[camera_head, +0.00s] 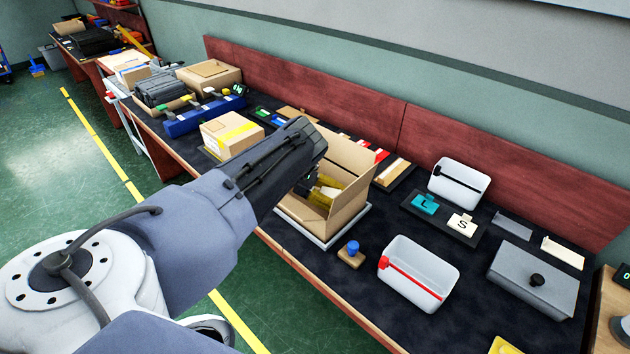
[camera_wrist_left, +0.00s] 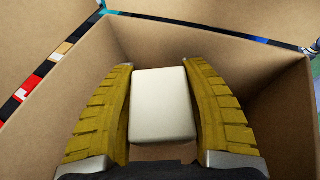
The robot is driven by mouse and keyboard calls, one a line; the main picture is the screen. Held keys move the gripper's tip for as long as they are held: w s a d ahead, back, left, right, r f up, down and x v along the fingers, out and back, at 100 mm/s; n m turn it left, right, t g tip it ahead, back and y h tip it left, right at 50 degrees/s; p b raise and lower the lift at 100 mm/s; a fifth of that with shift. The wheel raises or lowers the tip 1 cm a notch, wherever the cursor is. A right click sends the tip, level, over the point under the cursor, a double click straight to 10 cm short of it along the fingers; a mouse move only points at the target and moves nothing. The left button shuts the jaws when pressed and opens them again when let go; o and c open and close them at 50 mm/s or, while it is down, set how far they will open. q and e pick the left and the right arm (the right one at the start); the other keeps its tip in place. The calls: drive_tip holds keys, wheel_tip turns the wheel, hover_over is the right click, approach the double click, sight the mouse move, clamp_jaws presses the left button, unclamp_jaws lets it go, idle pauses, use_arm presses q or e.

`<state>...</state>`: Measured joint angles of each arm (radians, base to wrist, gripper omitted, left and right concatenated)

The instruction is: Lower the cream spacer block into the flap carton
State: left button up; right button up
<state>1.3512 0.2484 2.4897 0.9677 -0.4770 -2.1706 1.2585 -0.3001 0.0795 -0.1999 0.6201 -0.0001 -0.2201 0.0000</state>
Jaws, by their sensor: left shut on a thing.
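The flap carton (camera_head: 352,192) is an open brown cardboard box with raised flaps, standing on a pale tray on the dark bench. My left gripper (camera_head: 322,194) reaches into its mouth from the left, with its yellow fingers partly hidden by the arm and the carton. In the left wrist view the cream spacer block (camera_wrist_left: 162,104) sits between the two yellow fingers of the left gripper (camera_wrist_left: 163,110), which are shut on it. The carton walls (camera_wrist_left: 200,58) surround the block and fingers, and a little of the carton floor shows below the block. My right gripper is not in view.
A closed taped carton (camera_head: 228,134) stands just behind and left. To the right are a white bin with a red strip (camera_head: 418,277), a blue-knobbed piece (camera_head: 352,250), a board with L and S blocks (camera_head: 440,222) and a grey lidded box (camera_head: 534,280).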

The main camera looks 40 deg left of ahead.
use_arm(q)
drive_tip(key=shift+f, duration=0.65)
idle(0.3)
drive_tip(key=o, duration=1.2)
drive_tip(key=shift+r, duration=0.1)
